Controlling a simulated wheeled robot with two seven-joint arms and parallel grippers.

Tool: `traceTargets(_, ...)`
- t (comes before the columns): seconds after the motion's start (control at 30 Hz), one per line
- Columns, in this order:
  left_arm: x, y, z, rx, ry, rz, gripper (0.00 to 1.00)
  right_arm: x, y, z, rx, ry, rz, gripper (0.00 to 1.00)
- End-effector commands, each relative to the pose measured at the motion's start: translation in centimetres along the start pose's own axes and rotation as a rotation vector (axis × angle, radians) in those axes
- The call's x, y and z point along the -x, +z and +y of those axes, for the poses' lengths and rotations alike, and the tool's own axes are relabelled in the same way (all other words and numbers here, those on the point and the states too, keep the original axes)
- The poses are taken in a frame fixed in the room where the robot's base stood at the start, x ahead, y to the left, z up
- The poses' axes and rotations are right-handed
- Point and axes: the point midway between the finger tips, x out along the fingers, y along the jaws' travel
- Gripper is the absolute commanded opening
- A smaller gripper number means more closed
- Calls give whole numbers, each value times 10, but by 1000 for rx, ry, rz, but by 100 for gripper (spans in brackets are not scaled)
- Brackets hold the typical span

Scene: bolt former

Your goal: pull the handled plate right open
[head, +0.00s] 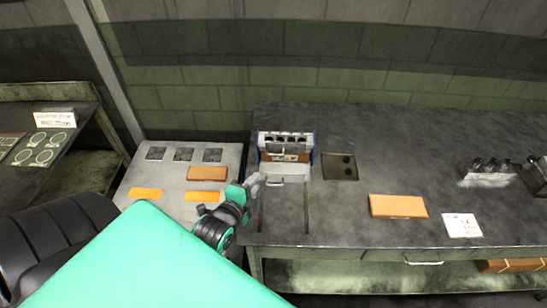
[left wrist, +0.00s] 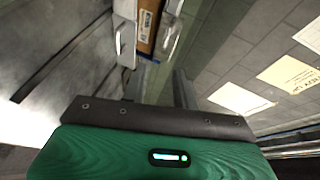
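The handled plate (head: 290,170) is a pale grey piece at the front of the bolt former (head: 285,142), a small blue-and-white unit with a row of dark holes on the dark bench. A light handle shows at its front edge. My left gripper (head: 257,185) is just left of the handle, close to it; I cannot tell whether they touch. My right gripper is not in view.
A grey side table (head: 130,184) with orange blocks and dark square recesses stands left of the bench. On the bench (head: 440,140) lie an orange block (head: 398,206), a white paper card (head: 462,225) and metal parts at far right. The middle back is clear.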

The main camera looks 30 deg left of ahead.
Motion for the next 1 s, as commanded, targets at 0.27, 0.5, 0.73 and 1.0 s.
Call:
traceTargets(0.27,-14,4,-8,-55,-44,-5,30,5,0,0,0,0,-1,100)
traceTargets(0.5,-52,4,-11,-53,-44,-5,30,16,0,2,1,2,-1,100)
traceTargets(0.73,-92,4,-12,-52,-42,-5,30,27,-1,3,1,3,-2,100)
traceTargets(1.0,-129,4,-12,-53,-41,-4,30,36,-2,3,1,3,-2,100)
